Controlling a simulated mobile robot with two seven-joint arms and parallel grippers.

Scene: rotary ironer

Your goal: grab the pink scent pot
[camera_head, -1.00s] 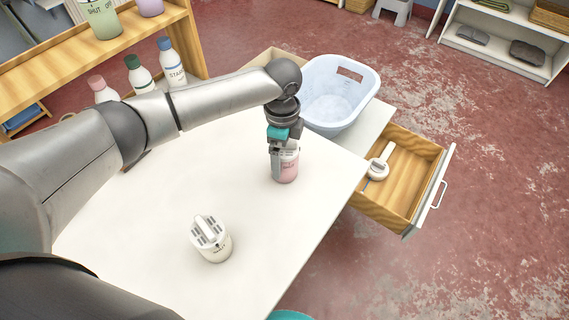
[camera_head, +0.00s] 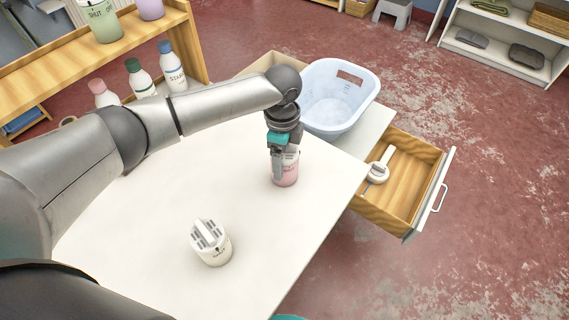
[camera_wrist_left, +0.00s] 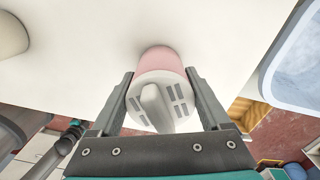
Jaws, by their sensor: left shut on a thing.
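The pink scent pot (camera_head: 286,173) stands upright on the white table (camera_head: 165,200), towards its far right side. It has a pink body and a white slotted lid with a raised bar, which shows in the left wrist view (camera_wrist_left: 158,100). My left gripper (camera_head: 278,165) reaches down to the pot and is shut on it, with one finger on each side in the left wrist view (camera_wrist_left: 163,92). My right gripper is not in view.
A white pot with a slotted lid (camera_head: 212,243) stands nearer on the table. A pale blue basket (camera_head: 340,97) is behind my left gripper. An open wooden drawer (camera_head: 405,185) holds a white object (camera_head: 378,171). Bottles (camera_head: 172,68) stand on a wooden shelf at left.

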